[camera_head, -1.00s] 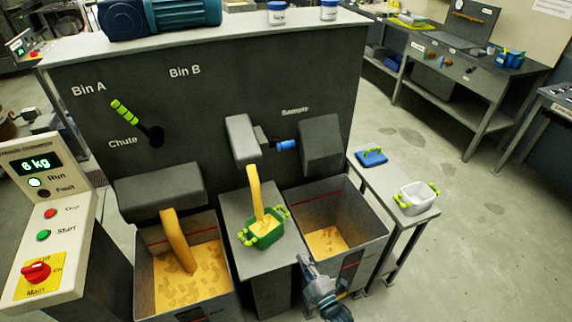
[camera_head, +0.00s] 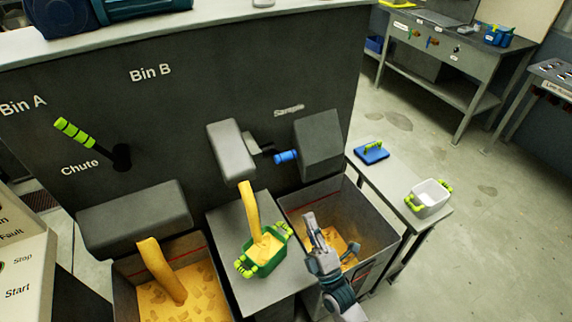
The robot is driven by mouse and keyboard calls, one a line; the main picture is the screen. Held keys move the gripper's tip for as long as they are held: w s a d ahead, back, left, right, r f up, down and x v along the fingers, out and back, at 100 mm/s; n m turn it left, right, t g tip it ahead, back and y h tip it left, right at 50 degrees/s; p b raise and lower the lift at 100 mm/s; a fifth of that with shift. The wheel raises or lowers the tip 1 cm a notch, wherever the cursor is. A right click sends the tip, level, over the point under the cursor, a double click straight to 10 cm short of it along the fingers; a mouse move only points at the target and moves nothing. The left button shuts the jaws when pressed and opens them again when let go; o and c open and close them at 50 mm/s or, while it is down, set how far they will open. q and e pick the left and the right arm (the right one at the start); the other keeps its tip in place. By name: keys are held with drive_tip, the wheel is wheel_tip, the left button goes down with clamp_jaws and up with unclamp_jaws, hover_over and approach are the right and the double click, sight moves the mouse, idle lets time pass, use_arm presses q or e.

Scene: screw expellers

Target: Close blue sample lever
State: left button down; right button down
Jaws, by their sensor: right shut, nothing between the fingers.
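The blue sample lever (camera_head: 286,156) sticks out on the dark panel under the "Sample" label, between a grey spout box (camera_head: 231,151) and a dark box (camera_head: 319,145). A yellow stream (camera_head: 251,211) runs from the grey spout into a green container (camera_head: 264,256) with light-green handles, which holds yellow material. My right gripper (camera_head: 312,224) is shut and empty. It appears below the lever, in front of the right-hand bin (camera_head: 378,228), apart from the lever. My left gripper is not in view.
A second yellow stream (camera_head: 162,270) falls from the chute into the left bin (camera_head: 127,303). The chute lever (camera_head: 78,134) is green and black. A side bench at right carries a blue lid (camera_head: 371,153) and a white container (camera_head: 430,197). The control panel (camera_head: 22,262) stands at left.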

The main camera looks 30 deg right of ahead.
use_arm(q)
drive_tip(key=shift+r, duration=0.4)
use_arm(e)
drive_tip(key=x, duration=1.4)
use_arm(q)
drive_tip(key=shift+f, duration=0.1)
use_arm(e)
drive_tip(key=shift+a, duration=0.15)
